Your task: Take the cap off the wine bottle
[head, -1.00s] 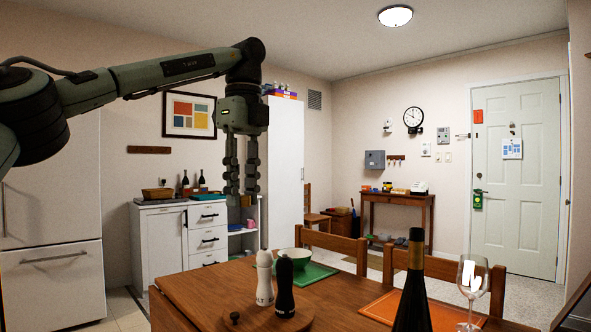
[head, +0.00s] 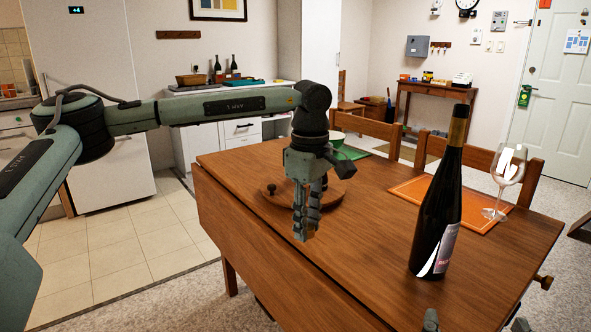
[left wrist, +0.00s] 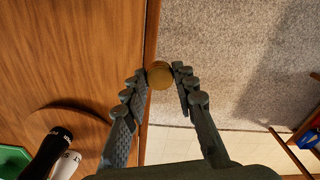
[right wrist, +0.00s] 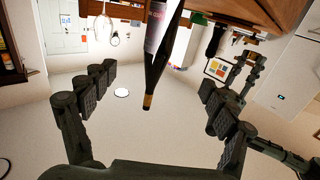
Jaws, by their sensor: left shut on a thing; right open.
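The dark wine bottle (head: 438,215) stands on the near right part of the table in the head view, with a gold band around its neck top. In the right wrist view the bottle (right wrist: 157,62) shows upside down between the spread fingers, touching neither. My right gripper (right wrist: 155,95) is open; only its fingertips (head: 475,324) show at the head view's bottom edge. My left gripper (head: 303,230) points down near the table's front edge, left of the bottle. In the left wrist view its fingertips (left wrist: 160,76) are shut on a round gold-brown cap (left wrist: 160,74).
A round wooden board (head: 325,200) lies behind my left gripper. Chairs stand along the far side. The table between my left gripper and the bottle is clear.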

